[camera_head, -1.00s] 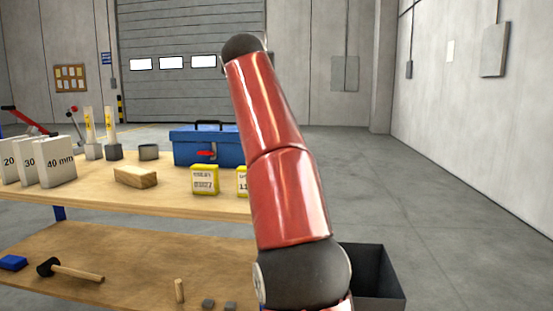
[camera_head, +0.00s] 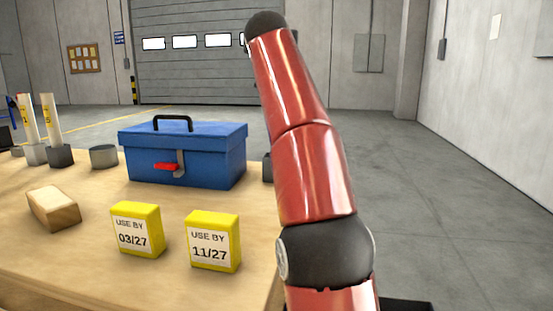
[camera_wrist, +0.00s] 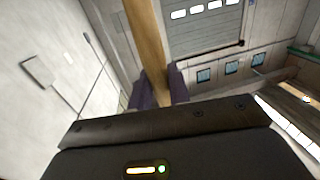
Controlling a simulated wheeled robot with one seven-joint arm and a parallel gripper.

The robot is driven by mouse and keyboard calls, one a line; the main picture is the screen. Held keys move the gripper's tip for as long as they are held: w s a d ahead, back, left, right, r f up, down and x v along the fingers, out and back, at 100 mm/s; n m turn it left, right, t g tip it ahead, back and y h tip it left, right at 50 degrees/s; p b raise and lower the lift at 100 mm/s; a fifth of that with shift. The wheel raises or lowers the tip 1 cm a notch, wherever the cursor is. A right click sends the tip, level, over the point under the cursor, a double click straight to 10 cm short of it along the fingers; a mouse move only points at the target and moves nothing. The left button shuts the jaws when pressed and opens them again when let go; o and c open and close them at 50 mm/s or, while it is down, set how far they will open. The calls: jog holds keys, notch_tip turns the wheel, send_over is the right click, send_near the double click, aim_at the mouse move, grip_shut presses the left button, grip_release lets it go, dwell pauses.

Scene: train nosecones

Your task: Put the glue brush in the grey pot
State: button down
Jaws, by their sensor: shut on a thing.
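My gripper (camera_wrist: 160,90) shows in the wrist view, its dark fingers shut on a long pale wooden handle, which I take to be the glue brush (camera_wrist: 146,38). The handle runs up out of the top of the picture, and no bristles show. A short grey round pot (camera_head: 103,156) stands on the bench, left of the blue toolbox, in the head view. A dark grey thing (camera_head: 267,168) right of the toolbox is mostly hidden by my arm. The gripper is out of the head view, apart from the pot as far as I can see.
The blue toolbox (camera_head: 183,158) has a red latch. Two yellow "USE BY" boxes (camera_head: 137,229) (camera_head: 213,241) and a wooden block (camera_head: 52,208) stand nearer on the bench (camera_head: 60,265). Two tubes in grey bases (camera_head: 52,130) stand at the left. Floor right of the bench is mostly clear.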

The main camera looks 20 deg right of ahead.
notch_tip(320, 180, down, 20)
jog(key=b, duration=1.1)
jog(key=shift+r, duration=0.25)
jog(key=c, duration=1.5)
grip_release()
jog(key=shift+a, duration=0.1)
jog(key=shift+o, duration=1)
jog(key=shift+s, duration=0.1)
jog(key=b+v, duration=0.4)
jog(key=v, duration=0.8)
jog(key=shift+r, duration=0.1)
